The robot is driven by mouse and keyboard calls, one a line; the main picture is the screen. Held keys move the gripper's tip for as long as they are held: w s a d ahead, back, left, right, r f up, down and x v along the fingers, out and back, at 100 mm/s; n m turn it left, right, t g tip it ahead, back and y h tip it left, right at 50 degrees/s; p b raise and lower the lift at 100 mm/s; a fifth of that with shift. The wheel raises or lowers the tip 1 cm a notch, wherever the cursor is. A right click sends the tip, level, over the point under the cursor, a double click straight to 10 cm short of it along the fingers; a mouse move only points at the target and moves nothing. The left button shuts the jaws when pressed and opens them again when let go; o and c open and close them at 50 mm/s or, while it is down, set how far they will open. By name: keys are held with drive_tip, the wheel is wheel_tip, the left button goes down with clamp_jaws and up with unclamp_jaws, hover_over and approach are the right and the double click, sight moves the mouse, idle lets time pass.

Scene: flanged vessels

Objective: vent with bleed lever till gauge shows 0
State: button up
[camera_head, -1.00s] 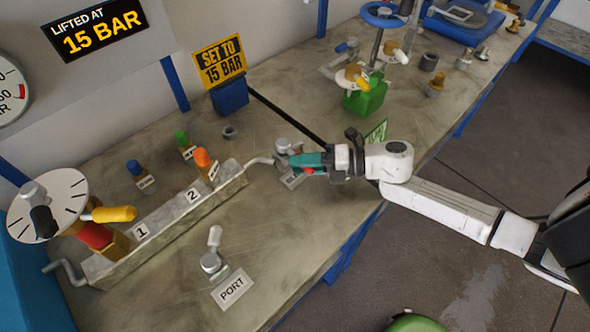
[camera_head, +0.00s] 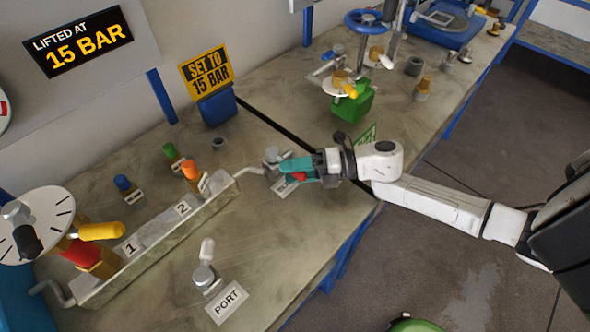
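The bleed fitting (camera_head: 271,155) is a grey metal piece at the end of the bent pipe on the bench. A white label (camera_head: 284,187) lies beside it, mostly covered by my gripper. My gripper (camera_head: 284,167) has teal fingers and is right at the fitting, coming from the right. A small red part shows under the fingers; I cannot tell if it is the lever or part of the gripper. The fingers hide whether they are open or shut. The gauge (camera_head: 3,113) is almost fully cut off at the left edge, so its reading is not visible.
The manifold block (camera_head: 150,245) with marks 1 and 2 lies left of my gripper. A dial with a yellow handle (camera_head: 101,231) stands at its left end. The PORT label (camera_head: 227,303) and its fitting (camera_head: 204,277) are in front. A green block (camera_head: 352,104) stands behind.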

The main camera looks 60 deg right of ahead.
drive_tip(key=b+v, duration=0.2)
drive_tip(key=v, duration=0.7)
drive_tip(key=shift+s+d+f, duration=0.15)
drive_tip(key=shift+d, duration=0.05)
drive_tip(key=shift+s+d+r+b, duration=0.25)
drive_tip(key=shift+s+d+b, duration=0.1)
drive_tip(key=shift+s, duration=0.25)
